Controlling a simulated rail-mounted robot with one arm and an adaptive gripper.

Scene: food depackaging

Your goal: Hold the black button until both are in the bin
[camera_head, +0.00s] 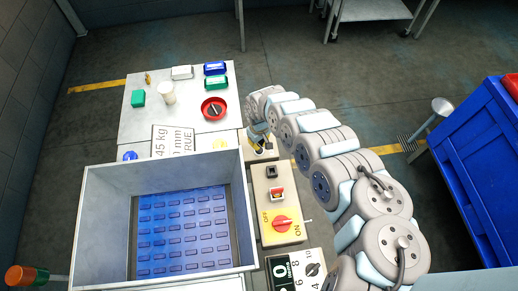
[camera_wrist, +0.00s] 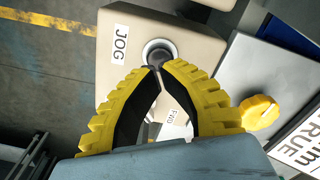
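My gripper (camera_wrist: 158,69) is shut, its two yellow-ribbed fingers meeting at the tips with nothing seen between them. The tips lie over the lower edge of a dark round button (camera_wrist: 158,50) in a grey ring, on a beige box (camera_wrist: 118,38) labelled JOG. Whether they press it or hover cannot be told. In the head view my gripper (camera_head: 259,134) reaches down at this box, and the button is hidden there. A deep grey bin-like box (camera_head: 110,215) with a blue slotted floor stands at the left; no loose item shows on the visible floor.
The light table (camera_head: 137,122) behind holds a red bowl (camera_head: 214,108), a white cup (camera_head: 168,93) and several small packs. A blue bin (camera_head: 462,155) stands at right.

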